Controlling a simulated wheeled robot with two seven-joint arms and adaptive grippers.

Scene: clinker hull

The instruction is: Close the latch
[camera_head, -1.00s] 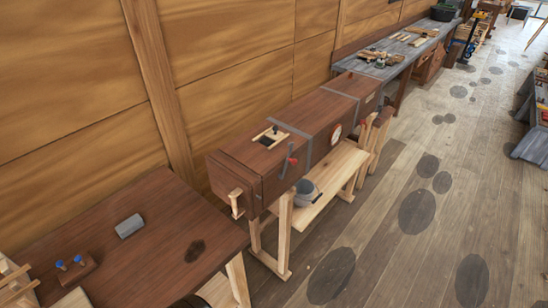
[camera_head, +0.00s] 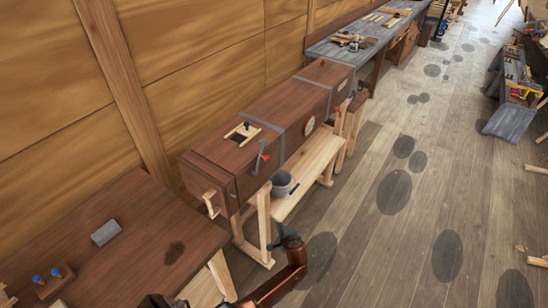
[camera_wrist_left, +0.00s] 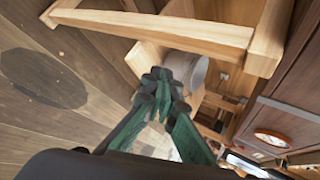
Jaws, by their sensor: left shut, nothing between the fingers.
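A long dark-brown wooden box (camera_head: 233,150) lies on a pale trestle along the wall. A pale wooden handle-like piece (camera_head: 211,203) sits on its near end face, and a red-tipped lever (camera_head: 264,157) is on its long side. I cannot tell for sure which is the latch. My left gripper (camera_head: 287,234) is in front of and below the box, right of the near end, apart from both. In the left wrist view its green fingers (camera_wrist_left: 164,86) are shut and empty, pointing towards the trestle and a grey bucket (camera_wrist_left: 188,66). My right gripper is not in view.
A brown table (camera_head: 135,236) with a grey block (camera_head: 105,232) stands at the near left. The pale trestle (camera_head: 306,172) carries the bucket under the box. A grey bench (camera_head: 345,50) with tools stands beyond.

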